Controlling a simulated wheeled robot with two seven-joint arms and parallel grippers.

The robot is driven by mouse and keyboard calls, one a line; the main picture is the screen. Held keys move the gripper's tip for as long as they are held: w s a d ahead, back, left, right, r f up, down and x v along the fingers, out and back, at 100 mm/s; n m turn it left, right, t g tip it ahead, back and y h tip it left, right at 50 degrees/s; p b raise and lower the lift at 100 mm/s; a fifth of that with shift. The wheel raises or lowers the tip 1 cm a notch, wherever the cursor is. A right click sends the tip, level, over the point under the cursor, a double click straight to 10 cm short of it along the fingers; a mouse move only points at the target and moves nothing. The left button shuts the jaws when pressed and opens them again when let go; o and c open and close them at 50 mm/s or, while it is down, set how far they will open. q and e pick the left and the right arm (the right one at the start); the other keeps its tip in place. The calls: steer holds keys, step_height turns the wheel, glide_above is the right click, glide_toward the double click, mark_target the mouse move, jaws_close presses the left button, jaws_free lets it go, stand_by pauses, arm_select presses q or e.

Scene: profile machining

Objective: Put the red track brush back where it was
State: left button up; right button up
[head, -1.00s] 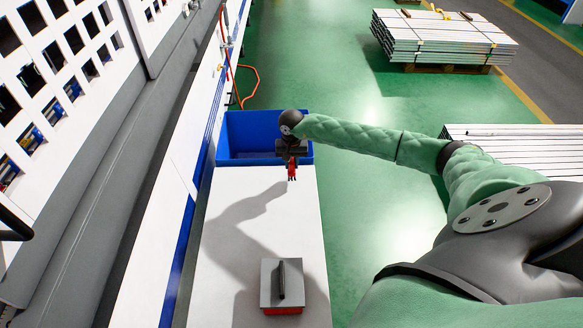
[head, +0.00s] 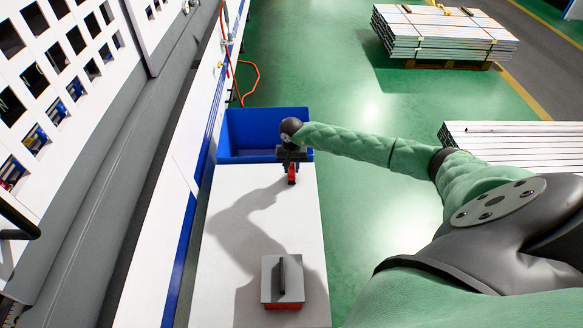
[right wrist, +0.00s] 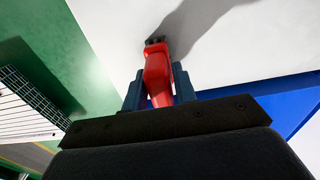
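The red track brush (head: 292,175) is in my right gripper (head: 291,163), over the far end of the white table (head: 236,190). In the right wrist view the red brush (right wrist: 157,74) sits between the two blue fingers of the right gripper (right wrist: 160,88), which are shut on it. Its dark tip points away from the gripper over the white tabletop; I cannot tell whether the tip touches it. My left gripper is not in view.
A blue bin (head: 232,138) stands just beyond the table's far end. A grey plate with a dark handle and red underside (head: 271,283) is at the table's near end. A machine (head: 85,170) runs along the left. The tabletop between is clear.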

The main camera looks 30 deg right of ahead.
steer(key=shift+o, duration=1.1)
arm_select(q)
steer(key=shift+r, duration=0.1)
arm_select(e)
steer(key=shift+r, duration=0.2)
steer(key=shift+r+b, duration=0.3)
steer(key=shift+r, duration=0.25)
step_height(320, 180, up, 2)
steer(key=shift+r+b, duration=0.15)
steer(key=shift+b, duration=0.35)
step_height(320, 180, up, 6)
steer(key=shift+r+b, duration=0.25)
steer(key=shift+b, duration=0.95)
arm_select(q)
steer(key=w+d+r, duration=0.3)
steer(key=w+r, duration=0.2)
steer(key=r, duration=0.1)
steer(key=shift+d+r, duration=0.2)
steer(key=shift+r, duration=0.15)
arm_select(e)
steer(key=shift+s+a+r, duration=0.1)
steer(key=shift+s+r, duration=0.05)
steer(key=shift+r, duration=0.85)
